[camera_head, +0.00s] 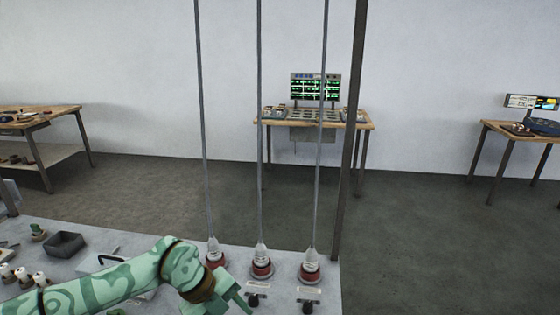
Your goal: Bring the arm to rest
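My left arm, green with a darker pattern and brown bands, reaches in from the lower left over the grey worktop (327,270). I see nothing clearly held. My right arm and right gripper are not in view.
Three red-and-grey fittings stand below long rods: left (215,258), middle (262,267), right (310,270). A dark post (348,140) rises at the worktop's right edge. A dark tray (65,244) and several small parts lie left. Benches stand beyond open floor.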

